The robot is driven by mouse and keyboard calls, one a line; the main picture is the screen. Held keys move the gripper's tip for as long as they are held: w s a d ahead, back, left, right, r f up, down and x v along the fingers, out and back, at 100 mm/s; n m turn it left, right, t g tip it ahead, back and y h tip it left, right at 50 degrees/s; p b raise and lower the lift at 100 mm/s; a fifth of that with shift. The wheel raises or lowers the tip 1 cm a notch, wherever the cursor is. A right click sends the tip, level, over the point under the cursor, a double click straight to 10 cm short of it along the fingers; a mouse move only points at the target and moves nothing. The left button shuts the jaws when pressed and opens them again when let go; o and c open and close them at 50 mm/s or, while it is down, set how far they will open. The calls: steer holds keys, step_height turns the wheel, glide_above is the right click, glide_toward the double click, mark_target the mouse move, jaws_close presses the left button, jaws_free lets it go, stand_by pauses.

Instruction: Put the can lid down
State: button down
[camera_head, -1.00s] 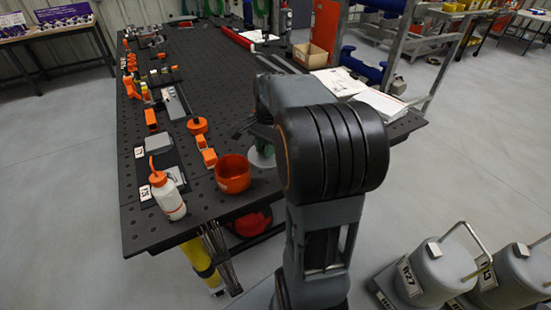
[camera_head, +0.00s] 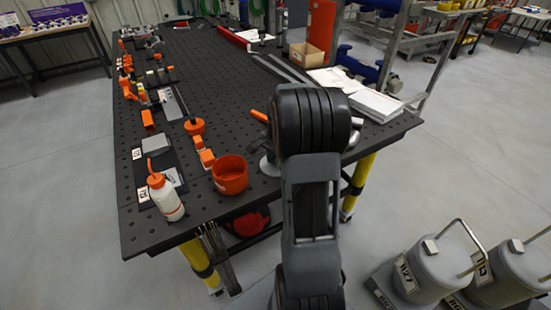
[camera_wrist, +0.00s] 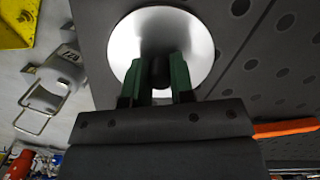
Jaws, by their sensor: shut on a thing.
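The can lid (camera_wrist: 190,35) is a round, shiny silver disc with a dark knob (camera_wrist: 158,72) at its middle. In the wrist view my gripper (camera_wrist: 158,65) has its two green fingers on either side of the knob, shut on it. The lid is over the dark perforated table (camera_wrist: 245,60), close to its edge; I cannot tell if it touches the top. In the head view a pale part of the lid (camera_head: 269,168) shows beside my arm, near the table's front edge. My arm hides the rest.
An orange bowl (camera_head: 230,176) and a white squeeze bottle (camera_head: 165,196) stand left of the lid. Papers (camera_head: 375,104) lie to the right. Grey cans (camera_head: 425,270) with handles stand on the floor at lower right. The table's middle (camera_head: 215,75) is largely clear.

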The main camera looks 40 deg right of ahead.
steer(key=shift+f, duration=0.15)
steer(key=c, duration=1)
jaws_free()
step_height(320, 180, up, 11)
steer(key=d, duration=0.1)
steer(key=s+a+r+n+t+h, duration=0.1)
steer(key=s+a+n, duration=0.1)
steer(key=a+n, duration=0.35)
steer(key=s+a+r+n+t, duration=0.1)
steer(key=s+a+r+n, duration=0.1)
steer(key=a, duration=0.6)
steer(key=s+a+f+n, duration=0.1)
steer(key=s+a+n, duration=0.1)
steer(key=s+a+f+n+t, duration=0.1)
steer(key=s+a+n, duration=0.2)
steer(key=s+a+f+n+t, duration=0.1)
steer(key=s+a+f+n, duration=0.1)
steer(key=s+a, duration=0.1)
steer(key=shift+s+a+n, duration=0.2)
steer(key=shift+n, duration=0.15)
